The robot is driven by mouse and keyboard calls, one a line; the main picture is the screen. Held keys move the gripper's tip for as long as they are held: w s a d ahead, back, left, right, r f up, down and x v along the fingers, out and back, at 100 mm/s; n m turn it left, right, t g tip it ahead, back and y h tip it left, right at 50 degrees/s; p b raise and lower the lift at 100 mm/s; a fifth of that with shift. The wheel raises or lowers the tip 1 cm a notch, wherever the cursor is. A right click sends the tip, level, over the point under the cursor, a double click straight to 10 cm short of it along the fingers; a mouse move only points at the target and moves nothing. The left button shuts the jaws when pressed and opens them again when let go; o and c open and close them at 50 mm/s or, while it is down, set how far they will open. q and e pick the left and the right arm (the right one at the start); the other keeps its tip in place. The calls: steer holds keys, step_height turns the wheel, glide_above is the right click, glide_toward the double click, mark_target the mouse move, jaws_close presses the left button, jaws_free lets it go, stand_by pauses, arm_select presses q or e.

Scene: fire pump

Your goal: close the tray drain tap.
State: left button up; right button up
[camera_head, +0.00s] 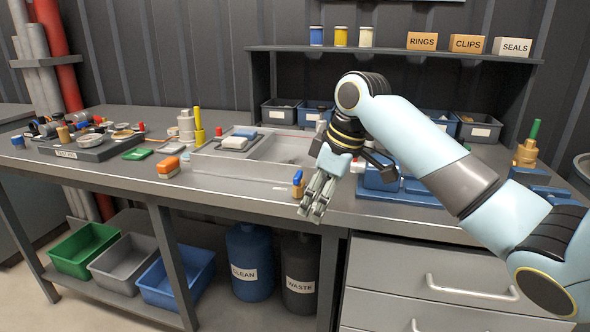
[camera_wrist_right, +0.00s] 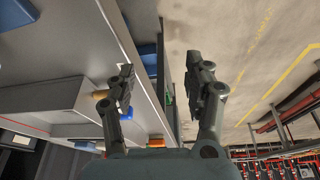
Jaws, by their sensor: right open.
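The tray drain tap (camera_head: 298,187), a small brass body with a blue handle, sits at the front right corner of the shallow grey tray (camera_head: 235,173). In the wrist view its brass part (camera_wrist_right: 100,94) sticks out from the tray wall, just beside one finger. A blue piece (camera_wrist_right: 127,112) shows partly behind that finger and looks like the handle. My right gripper (camera_head: 312,210) is open and empty, pointing down just right of the tap at the bench's front edge. Contact with the tap cannot be told. My left gripper is not in view.
A blue fixture (camera_head: 380,180) stands close to the right of my gripper. Blue and dark jugs (camera_head: 250,262) stand below the bench. The space in front of the bench edge is free.

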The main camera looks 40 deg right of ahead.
steer(key=n+y, duration=0.1)
steer(key=n, duration=0.1)
glide_toward(298, 173)
steer(key=b+x, duration=0.1)
steer(key=x, duration=0.8)
steer(key=shift+s, duration=0.1)
